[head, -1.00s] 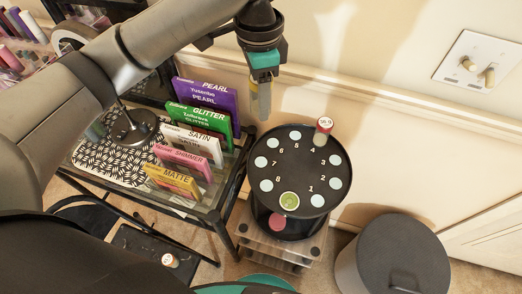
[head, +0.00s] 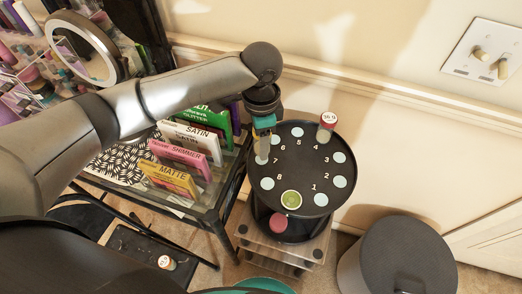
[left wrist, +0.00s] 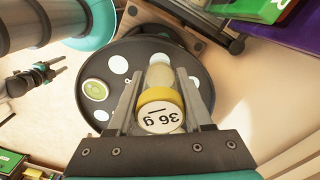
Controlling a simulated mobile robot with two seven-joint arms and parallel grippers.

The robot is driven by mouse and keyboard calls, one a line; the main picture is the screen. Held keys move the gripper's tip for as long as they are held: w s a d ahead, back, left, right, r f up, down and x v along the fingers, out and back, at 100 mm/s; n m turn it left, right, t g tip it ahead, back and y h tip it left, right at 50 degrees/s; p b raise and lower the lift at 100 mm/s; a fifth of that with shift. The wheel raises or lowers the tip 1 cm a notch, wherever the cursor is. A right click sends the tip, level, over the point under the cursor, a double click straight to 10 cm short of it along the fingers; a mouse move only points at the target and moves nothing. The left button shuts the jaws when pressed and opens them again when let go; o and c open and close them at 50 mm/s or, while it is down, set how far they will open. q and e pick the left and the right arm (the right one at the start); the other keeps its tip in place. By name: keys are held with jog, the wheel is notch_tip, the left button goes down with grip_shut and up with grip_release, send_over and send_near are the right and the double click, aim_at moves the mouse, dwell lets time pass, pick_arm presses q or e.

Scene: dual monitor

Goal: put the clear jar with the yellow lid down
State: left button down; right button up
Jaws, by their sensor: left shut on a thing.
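My left gripper (head: 263,130) is shut on the clear jar with the yellow lid (left wrist: 160,108). In the left wrist view its lid reads "36 g" and sits between the fingers (left wrist: 160,100). In the head view the jar (head: 263,150) shows below the gripper, upright or nearly so, over the left rim of the black round rack (head: 303,168), near number 7. I cannot tell whether its base touches the rack. My right gripper (left wrist: 48,72) seems to show at the left of the left wrist view; its jaws are too small to read.
A red-and-white-topped jar (head: 327,120) stands at the rack's back right. A green disc (head: 291,200) lies at its front. Several pale round spots on the rack are bare. Upright palettes (head: 180,155) stand close on the left. A dark bin (head: 400,255) stands front right.

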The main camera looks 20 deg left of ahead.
pick_arm(q)
jog(key=shift+f+b, duration=0.35)
jog(key=shift+f, duration=1.45)
jog(key=c, duration=0.6)
grip_release()
jog(key=shift+f, duration=0.1)
notch_tip(320, 180, up, 12)
jog(key=p, duration=0.3)
